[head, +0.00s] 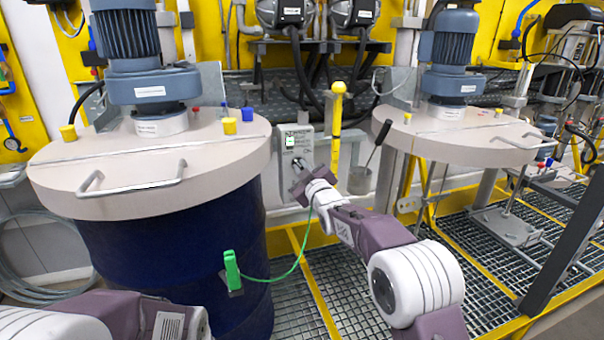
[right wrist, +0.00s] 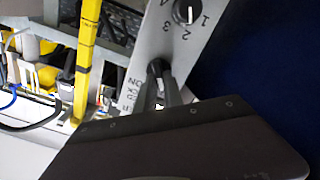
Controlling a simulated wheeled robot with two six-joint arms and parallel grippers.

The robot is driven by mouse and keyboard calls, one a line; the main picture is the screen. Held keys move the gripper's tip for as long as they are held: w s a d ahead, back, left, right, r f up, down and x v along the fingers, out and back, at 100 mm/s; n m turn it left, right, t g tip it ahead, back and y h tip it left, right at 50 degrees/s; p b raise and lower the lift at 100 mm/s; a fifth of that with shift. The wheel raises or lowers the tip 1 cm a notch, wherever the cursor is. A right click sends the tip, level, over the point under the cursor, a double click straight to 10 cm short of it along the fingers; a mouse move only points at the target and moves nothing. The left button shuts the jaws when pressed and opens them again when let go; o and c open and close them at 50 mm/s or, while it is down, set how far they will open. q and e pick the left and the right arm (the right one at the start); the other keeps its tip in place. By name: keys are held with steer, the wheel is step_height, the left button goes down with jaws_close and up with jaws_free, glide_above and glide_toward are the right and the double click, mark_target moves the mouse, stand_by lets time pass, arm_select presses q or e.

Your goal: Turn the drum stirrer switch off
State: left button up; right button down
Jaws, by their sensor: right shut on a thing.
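The grey switch box (head: 297,146) stands just right of the blue drum (head: 170,250) in the head view. In the right wrist view its panel (right wrist: 140,92) carries a black selector knob (right wrist: 186,11) with a white mark, beside the figures 1, 2 and 3. A second black switch knob (right wrist: 154,68) lies lower on the panel, beside small lettering. My right gripper (head: 299,186) is at the lower part of the box. In the right wrist view its fingers (right wrist: 158,88) are shut on the lower knob, partly hiding it. My left gripper is out of view.
A grey lid (head: 100,190) with a motor (head: 150,84) covers the drum. A green clamp (head: 232,270) with a green cable is on the drum side. A yellow post (head: 337,115) stands right of the box. A second lidded motor (head: 449,85) stands at right.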

steer(key=shift+n, duration=0.5)
steer(key=c, duration=1.5)
jaws_free()
steer(key=shift+o, duration=0.2)
steer(key=b+v, duration=0.1)
steer(key=v, duration=0.8)
